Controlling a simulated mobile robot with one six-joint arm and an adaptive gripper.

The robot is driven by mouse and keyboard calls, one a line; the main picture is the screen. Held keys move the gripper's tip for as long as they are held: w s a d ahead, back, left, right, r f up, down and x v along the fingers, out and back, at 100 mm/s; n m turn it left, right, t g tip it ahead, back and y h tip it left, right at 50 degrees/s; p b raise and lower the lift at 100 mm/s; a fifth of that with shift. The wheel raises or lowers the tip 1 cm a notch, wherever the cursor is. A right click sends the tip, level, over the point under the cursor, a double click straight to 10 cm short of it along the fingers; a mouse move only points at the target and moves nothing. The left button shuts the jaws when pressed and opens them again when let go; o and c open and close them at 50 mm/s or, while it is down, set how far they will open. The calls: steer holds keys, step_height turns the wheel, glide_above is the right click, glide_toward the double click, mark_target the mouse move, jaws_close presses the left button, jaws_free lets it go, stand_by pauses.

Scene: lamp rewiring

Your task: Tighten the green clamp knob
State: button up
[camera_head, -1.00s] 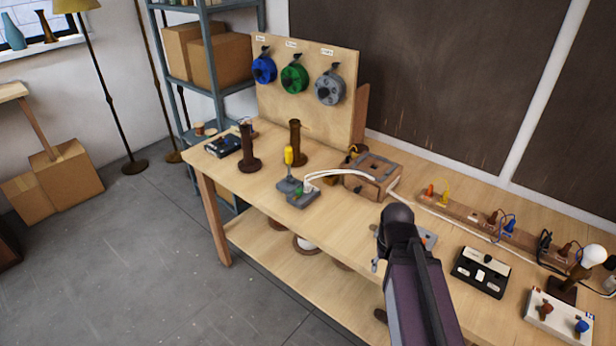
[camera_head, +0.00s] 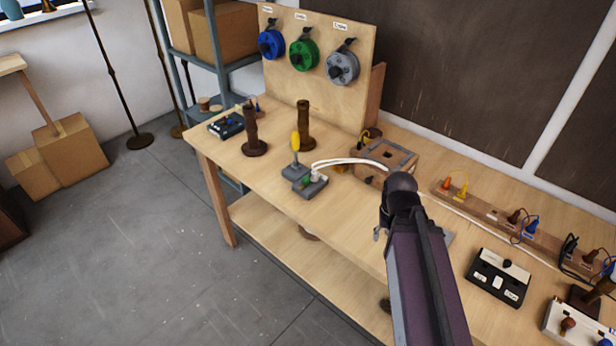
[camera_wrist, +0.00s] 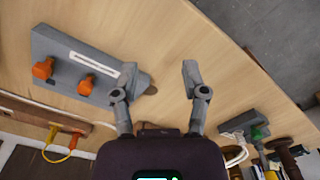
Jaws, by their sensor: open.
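The green clamp knob (camera_head: 312,180) sits on a small grey clamp block (camera_head: 311,188) on the workbench. A white cable runs from this block. In the wrist view the green knob (camera_wrist: 259,132) shows at the lower right, on the grey clamp (camera_wrist: 240,122). My gripper (camera_wrist: 160,72) is open and empty, its two fingers spread over bare wood beside a grey plate. It is apart from the knob, which lies outside the fingers to the right. In the head view my arm hides most of the gripper.
Two brown posts (camera_head: 252,132) and a wooden box (camera_head: 386,160) are nearby. A grey plate (camera_wrist: 80,60) with two orange knobs lies left of my fingers. The bench front has bare room.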

steer(key=shift+o, duration=1)
steer(key=shift+w+a+r, duration=0.1)
steer(key=shift+w+a, duration=0.05)
steer(key=shift+w, duration=0.2)
step_height(320, 180, up, 9)
steer(key=n+p, duration=1)
steer(key=n, duration=1.1)
glide_above(306, 179)
steer(key=shift+r, duration=0.2)
steer(key=shift+f+b, duration=0.2)
steer(key=shift+b, duration=0.2)
step_height(306, 179, down, 13)
steer(key=b, duration=1.3)
steer(key=shift+f, duration=0.2)
